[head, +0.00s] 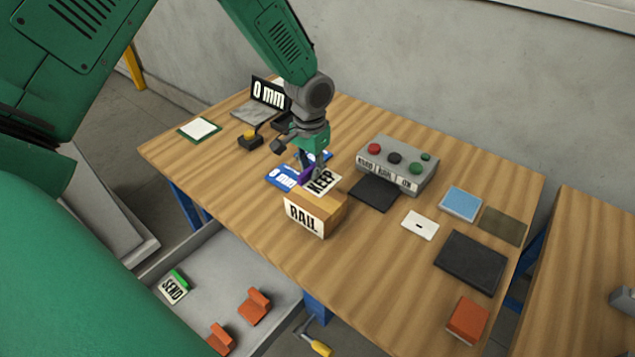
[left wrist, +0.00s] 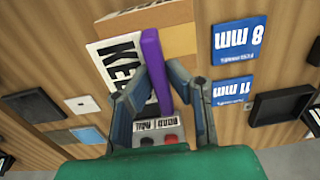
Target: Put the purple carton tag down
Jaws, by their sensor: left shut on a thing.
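The purple carton tag (head: 307,174) is over the table beside the wooden RAIL block (head: 320,207). It also shows in the left wrist view (left wrist: 155,68) as an upright purple strip with a white KEEP face (left wrist: 118,62) against its left side. My left gripper (head: 313,168) is shut on the tag, with its fingers (left wrist: 161,80) on either side of the purple strip. The KEEP face lies close to the block's top edge; I cannot tell whether they touch. My right gripper is not in view.
Blue mm cards (head: 283,177) lie left of the block. A grey button box (head: 397,165) and a black pad (head: 374,193) are to its right. A lower grey tray (head: 215,275) holds a green SEND tag (head: 174,286) and orange pieces.

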